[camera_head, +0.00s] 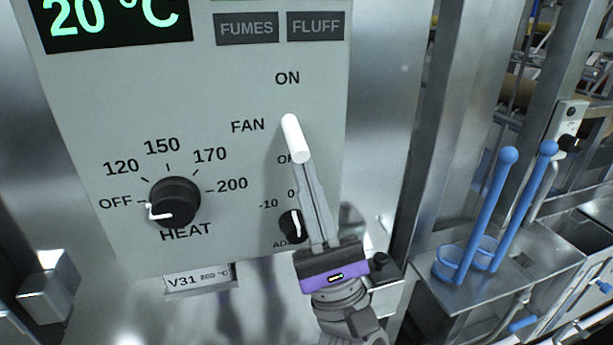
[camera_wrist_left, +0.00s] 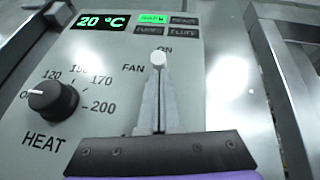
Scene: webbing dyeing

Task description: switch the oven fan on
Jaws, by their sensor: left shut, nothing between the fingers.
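The oven fan switch is a white lever (camera_head: 293,135) on the grey control panel (camera_head: 240,180), between the ON and OFF marks and right of the word FAN. Its free end leans out and down toward OFF, whose last letters are covered. My left gripper (camera_head: 304,168) reaches up from below, fingers shut and empty, with its tips right at the lever's lower end. In the left wrist view the lever's round white end (camera_wrist_left: 158,58) shows just at the tips of the fingers (camera_wrist_left: 157,75). I cannot tell whether they touch. My right gripper is out of view.
A black HEAT knob (camera_head: 175,202) is left of my gripper, with its pointer near OFF. A small black knob (camera_head: 291,225) sits close beside my fingers. A green 20 °C display (camera_head: 115,20) is above. Blue-handled tools (camera_head: 485,215) stand on a metal shelf at the right.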

